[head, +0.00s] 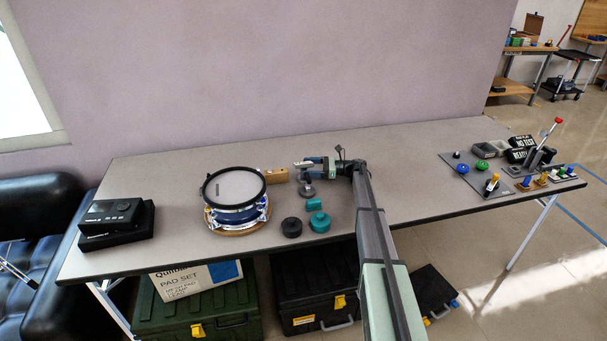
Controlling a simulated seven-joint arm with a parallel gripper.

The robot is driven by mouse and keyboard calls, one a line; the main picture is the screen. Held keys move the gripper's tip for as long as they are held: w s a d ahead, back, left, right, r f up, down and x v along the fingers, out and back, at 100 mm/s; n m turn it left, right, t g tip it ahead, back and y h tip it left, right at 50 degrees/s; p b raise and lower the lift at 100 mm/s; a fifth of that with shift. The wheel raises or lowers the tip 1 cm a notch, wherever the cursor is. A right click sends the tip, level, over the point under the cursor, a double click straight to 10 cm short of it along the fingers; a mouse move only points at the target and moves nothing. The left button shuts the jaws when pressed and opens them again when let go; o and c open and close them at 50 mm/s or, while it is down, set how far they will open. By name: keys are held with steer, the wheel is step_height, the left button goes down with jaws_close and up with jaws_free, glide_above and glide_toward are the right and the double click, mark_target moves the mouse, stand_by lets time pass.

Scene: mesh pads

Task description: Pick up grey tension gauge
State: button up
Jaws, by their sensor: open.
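A small grey round piece (307,191), which looks like the grey tension gauge, sits on the table just in front of my gripper. It is too small to read any dial or markings. My gripper (299,172) is open and empty, reaching left low over the table from the end of my arm. Its fingers are just behind the grey piece in the picture. I cannot tell how high they are above the table or whether they touch the piece.
A mesh-headed drum (234,187) stands left, with a wooden block (276,175) beside it. A teal block (314,204), teal round piece (320,222) and dark round piece (291,227) lie nearby. Black boxes (117,222) are far left; a control panel (480,172) is right.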

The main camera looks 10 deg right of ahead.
steer(key=shift+w+a, duration=0.15)
steer(key=shift+a, duration=0.4)
jaws_close()
stand_by(0.5)
